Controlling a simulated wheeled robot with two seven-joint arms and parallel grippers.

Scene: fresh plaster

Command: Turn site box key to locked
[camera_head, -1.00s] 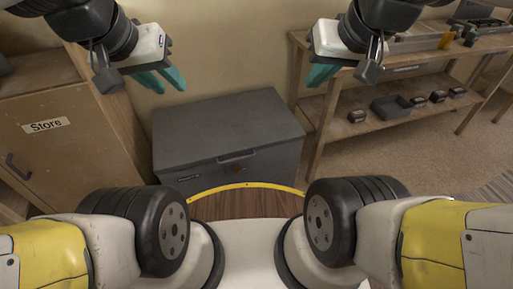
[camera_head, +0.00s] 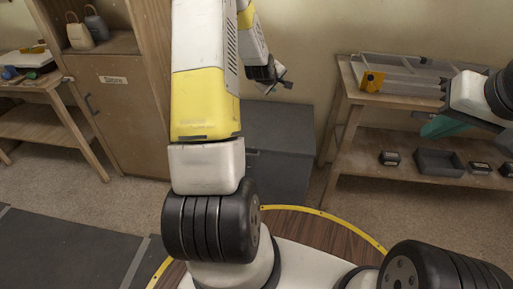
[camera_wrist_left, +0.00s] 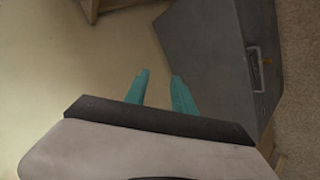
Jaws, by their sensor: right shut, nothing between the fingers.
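The site box (camera_head: 285,135) is a dark grey lidded chest against the back wall, partly hidden behind my left arm in the head view. In the left wrist view the box (camera_wrist_left: 205,50) lies at the right, turned on its side. My right gripper (camera_head: 442,127) is shut and empty near the right-hand bench.
A wooden bench (camera_head: 345,145) at the right holds a grey tray, black boxes and a yellow-ended item. Another table (camera_head: 40,90) is at far left. Floor is open in front.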

